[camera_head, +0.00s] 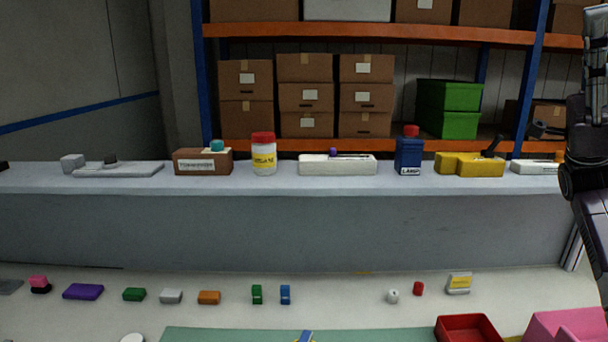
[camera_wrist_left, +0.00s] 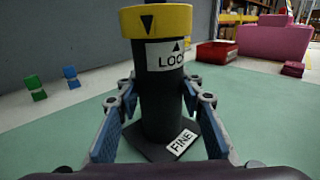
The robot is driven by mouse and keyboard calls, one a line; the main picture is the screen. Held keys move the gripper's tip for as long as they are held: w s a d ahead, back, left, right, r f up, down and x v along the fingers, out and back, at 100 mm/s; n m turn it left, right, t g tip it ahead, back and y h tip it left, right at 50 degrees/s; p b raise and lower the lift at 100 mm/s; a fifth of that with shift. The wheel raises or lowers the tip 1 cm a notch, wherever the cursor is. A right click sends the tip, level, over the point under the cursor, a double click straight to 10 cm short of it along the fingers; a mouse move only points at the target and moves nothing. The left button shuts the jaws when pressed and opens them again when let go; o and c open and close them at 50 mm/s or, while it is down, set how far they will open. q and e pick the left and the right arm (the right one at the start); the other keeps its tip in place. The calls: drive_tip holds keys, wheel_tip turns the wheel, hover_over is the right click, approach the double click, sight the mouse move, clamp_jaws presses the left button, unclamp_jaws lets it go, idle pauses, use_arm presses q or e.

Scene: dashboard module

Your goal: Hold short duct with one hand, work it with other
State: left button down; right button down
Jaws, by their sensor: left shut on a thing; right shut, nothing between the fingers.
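The short duct (camera_wrist_left: 161,95) is a dark upright cylinder on a flat dark base in the left wrist view. It has a yellow collar (camera_wrist_left: 157,20) with a black triangle, a white label partly reading "LOC" with another triangle, and a "FINE" label on the base. My left gripper (camera_wrist_left: 160,100) has its blue-padded fingers on both sides of the cylinder, shut on it, low on its body. My right gripper (camera_head: 541,129) is raised at the right edge of the head view, shut and empty, well away from the duct. The duct is not clearly visible in the head view.
A green mat (camera_head: 240,334) lies at the front. A red tray (camera_head: 468,328) and a pink bin (camera_head: 565,325) stand at its right. Several small blocks, such as a purple one (camera_head: 83,292), line the table behind. A grey ledge (camera_head: 270,220) with several items runs across the back.

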drive_tip(key=a+f+m+t+h, duration=0.2)
drive_tip(key=a+f, duration=0.1)
drive_tip(key=a, duration=0.7)
drive_tip(key=a+f+m+t+h, duration=0.2)
drive_tip(key=a+f+t, duration=0.1)
drive_tip(key=a, duration=0.8)
drive_tip(key=s+a+f+t+h, duration=0.1)
drive_tip(key=a+f+t+h, duration=0.1)
drive_tip(key=a+f+h, duration=0.95)
drive_tip(key=a+f+t+h, duration=0.1)
drive_tip(key=f+h, duration=0.1)
drive_tip(key=f, duration=0.6)
drive_tip(key=w+a+f+m+t+h, duration=0.1)
drive_tip(key=a+f+h, duration=0.1)
drive_tip(key=f, duration=0.6)
drive_tip(key=a+f+t+h, duration=0.2)
drive_tip(key=f+h, duration=0.2)
drive_tip(key=f, duration=0.4)
drive_tip(key=shift+w+f, duration=0.25)
drive_tip(key=shift+f, duration=0.05)
drive_tip(key=w+d+f+t+h, duration=0.2)
drive_tip(key=w+d+f+h, duration=0.1)
drive_tip(key=f, duration=0.7)
drive_tip(key=shift+d+f+m+h, duration=0.3)
drive_tip(key=shift+d+h, duration=0.05)
drive_tip(key=shift+d, duration=0.4)
